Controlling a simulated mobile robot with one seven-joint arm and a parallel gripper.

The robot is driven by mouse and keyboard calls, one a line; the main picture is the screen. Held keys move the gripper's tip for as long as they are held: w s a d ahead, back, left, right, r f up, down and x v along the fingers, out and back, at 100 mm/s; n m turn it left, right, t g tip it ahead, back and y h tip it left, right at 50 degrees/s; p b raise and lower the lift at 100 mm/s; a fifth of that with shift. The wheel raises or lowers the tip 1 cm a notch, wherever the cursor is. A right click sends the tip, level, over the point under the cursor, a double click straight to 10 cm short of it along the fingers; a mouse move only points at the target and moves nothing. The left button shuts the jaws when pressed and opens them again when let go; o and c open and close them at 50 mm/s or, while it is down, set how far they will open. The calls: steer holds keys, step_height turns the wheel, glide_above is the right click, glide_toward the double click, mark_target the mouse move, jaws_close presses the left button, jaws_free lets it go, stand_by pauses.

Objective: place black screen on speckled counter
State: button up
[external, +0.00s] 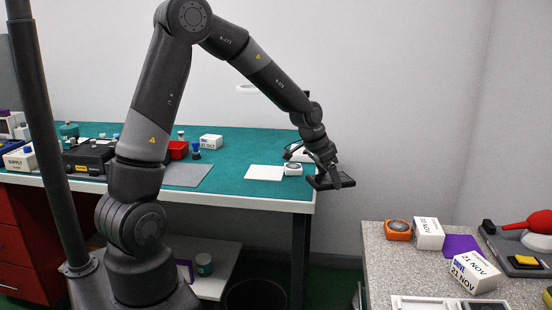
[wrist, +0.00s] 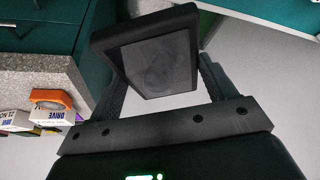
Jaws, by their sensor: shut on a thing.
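The black screen (wrist: 155,62), a flat dark panel with a thick black frame and a grey face, is between the fingers of my gripper (wrist: 160,95) in the wrist view. In the external view my gripper (external: 328,174) is shut on the black screen (external: 333,183) and holds it in the air, just past the right edge of the green-topped bench. The speckled counter (external: 385,262) stands at the lower right of the external view, lower and to the right of the screen. The counter also shows at the left of the wrist view (wrist: 50,77).
The green bench (external: 250,145) holds several items.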

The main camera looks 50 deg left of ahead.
steer(key=s+a+r+n+y, duration=0.1)
steer(key=s+a+r+n, duration=0.2)
steer(key=a, duration=0.6)
steer(key=s+a+n+y, duration=0.1)
steer(key=s+a+n, duration=0.1)
steer(key=s+a, duration=0.5)
steer(key=n+y, duration=0.3)
steer(key=n, duration=0.4)
glide_above(183, 173)
steer(key=d, duration=0.2)
steer(key=f, duration=0.3)
steer(key=shift+s+a+f+g, duration=0.25)
steer(key=shift+s+f+g, duration=0.05)
steer(key=shift+s, duration=0.1)
steer(key=shift+a+f, duration=0.15)
steer(key=shift+s+f, duration=0.1)
steer(key=shift+f, duration=1.9)
steer(key=shift+f, duration=0.3)
